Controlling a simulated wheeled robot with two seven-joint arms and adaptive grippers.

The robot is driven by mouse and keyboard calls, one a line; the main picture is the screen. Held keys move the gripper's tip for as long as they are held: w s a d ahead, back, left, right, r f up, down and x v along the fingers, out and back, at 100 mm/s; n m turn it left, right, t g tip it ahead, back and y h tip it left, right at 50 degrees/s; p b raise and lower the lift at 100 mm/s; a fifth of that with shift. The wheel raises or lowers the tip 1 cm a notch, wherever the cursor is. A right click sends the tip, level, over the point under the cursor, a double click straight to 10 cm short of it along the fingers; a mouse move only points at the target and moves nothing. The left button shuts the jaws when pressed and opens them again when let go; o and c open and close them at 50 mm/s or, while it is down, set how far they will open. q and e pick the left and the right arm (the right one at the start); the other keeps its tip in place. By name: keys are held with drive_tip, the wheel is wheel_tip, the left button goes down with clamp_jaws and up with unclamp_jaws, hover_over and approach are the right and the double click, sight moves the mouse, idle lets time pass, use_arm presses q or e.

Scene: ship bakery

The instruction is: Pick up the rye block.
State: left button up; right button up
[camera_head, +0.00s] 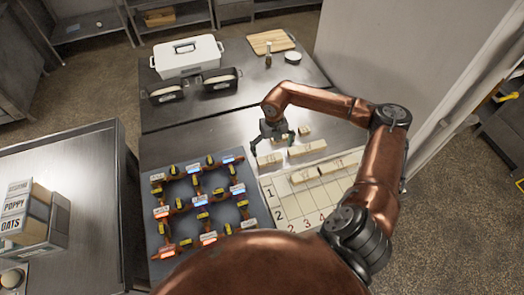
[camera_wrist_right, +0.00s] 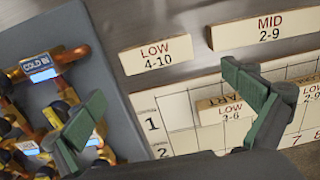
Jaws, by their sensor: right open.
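No label reading rye is legible in either view, so I cannot tell which block is the rye block. My right gripper (camera_head: 272,146) is open and empty above the steel table, near a long pale block labelled LOW 4-10 (camera_head: 270,160). In the right wrist view the open fingers (camera_wrist_right: 163,84) straddle the space in front of that block (camera_wrist_right: 157,54), apart from it. A block labelled MID 2-9 (camera_wrist_right: 265,28) lies to its right. Small pale blocks (camera_head: 304,130) sit just behind the gripper in the head view, their labels unreadable. My left gripper is not in view.
Black tins (camera_head: 218,83), a white lidded box (camera_head: 187,57) and a wooden board (camera_head: 270,42) stand behind. Boxes labelled POPPY and OATS (camera_head: 25,218) stand far left.

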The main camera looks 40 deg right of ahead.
sight(270, 157)
drive_tip(key=shift+f, duration=1.2)
drive_tip(key=f, duration=0.2)
drive_tip(key=w+f+p, duration=0.1)
drive_tip(key=f, duration=0.1)
drive_tip(key=shift+w+f, duration=0.1)
drive_tip(key=shift+f, duration=0.45)
drive_tip(key=c, duration=0.6)
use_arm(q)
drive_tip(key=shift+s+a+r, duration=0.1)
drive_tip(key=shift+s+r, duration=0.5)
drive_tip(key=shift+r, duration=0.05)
use_arm(e)
drive_tip(key=c, duration=0.6)
drive_tip(key=shift+r, duration=0.1)
